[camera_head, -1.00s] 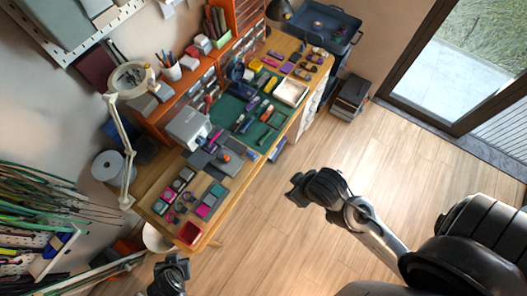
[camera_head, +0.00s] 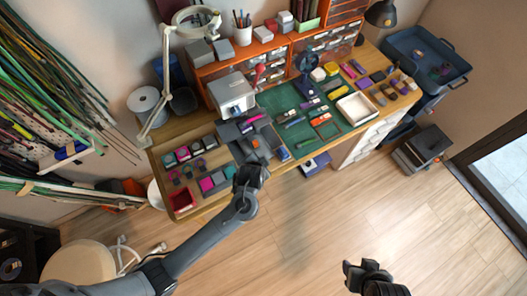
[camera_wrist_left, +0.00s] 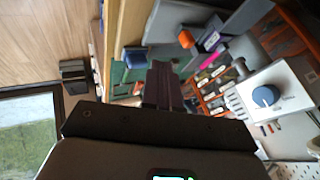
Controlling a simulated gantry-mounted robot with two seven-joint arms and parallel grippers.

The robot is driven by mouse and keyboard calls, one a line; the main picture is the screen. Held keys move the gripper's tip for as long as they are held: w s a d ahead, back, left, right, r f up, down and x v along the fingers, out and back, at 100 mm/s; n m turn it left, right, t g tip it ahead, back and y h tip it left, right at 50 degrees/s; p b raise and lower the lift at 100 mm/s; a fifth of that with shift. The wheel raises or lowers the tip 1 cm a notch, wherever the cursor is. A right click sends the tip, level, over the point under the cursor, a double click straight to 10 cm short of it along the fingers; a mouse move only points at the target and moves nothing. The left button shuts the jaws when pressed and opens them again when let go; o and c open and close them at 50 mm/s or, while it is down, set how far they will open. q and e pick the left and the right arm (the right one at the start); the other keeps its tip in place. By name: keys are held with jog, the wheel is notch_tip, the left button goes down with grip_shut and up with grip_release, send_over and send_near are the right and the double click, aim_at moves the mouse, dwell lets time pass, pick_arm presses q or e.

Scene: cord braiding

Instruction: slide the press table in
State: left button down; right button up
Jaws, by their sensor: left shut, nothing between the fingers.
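The press (camera_head: 232,93) is a light grey box on the bench; in the left wrist view it is a white box with a blue knob (camera_wrist_left: 265,96). The dark grey press table (camera_head: 238,133) sticks out from its front toward the bench's front edge. It appears as a grey plate (camera_wrist_left: 172,20) in the left wrist view. A small orange piece (camera_wrist_left: 185,38) lies by it. My left gripper (camera_head: 252,172) is shut and empty at the table's front end, by the bench edge; I cannot tell if it touches. My right gripper (camera_head: 360,270) is low over the floor, away from the bench.
A green mat (camera_head: 280,104) with tools and a white tray (camera_head: 356,108) lie right of the press. Coloured small boxes and a red tray (camera_head: 182,199) lie left of it. A lamp arm (camera_head: 164,85) stands behind left. The floor in front is clear.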

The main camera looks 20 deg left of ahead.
aim_at(255, 142)
pick_arm(q)
jog(key=b+x, duration=0.3)
jog(key=x, duration=0.7)
jog(key=shift+w+d, duration=0.1)
jog(key=shift+w, duration=0.05)
jog(key=shift+w+a+r, duration=0.15)
jog(key=shift+w+a, duration=0.85)
jog(key=shift+a, duration=0.15)
jog(key=shift+w+a, duration=0.35)
jog(key=shift+w+a, duration=0.9)
jog(key=shift+a, duration=0.2)
jog(key=shift+w+a, duration=0.1)
jog(key=shift+w, duration=0.05)
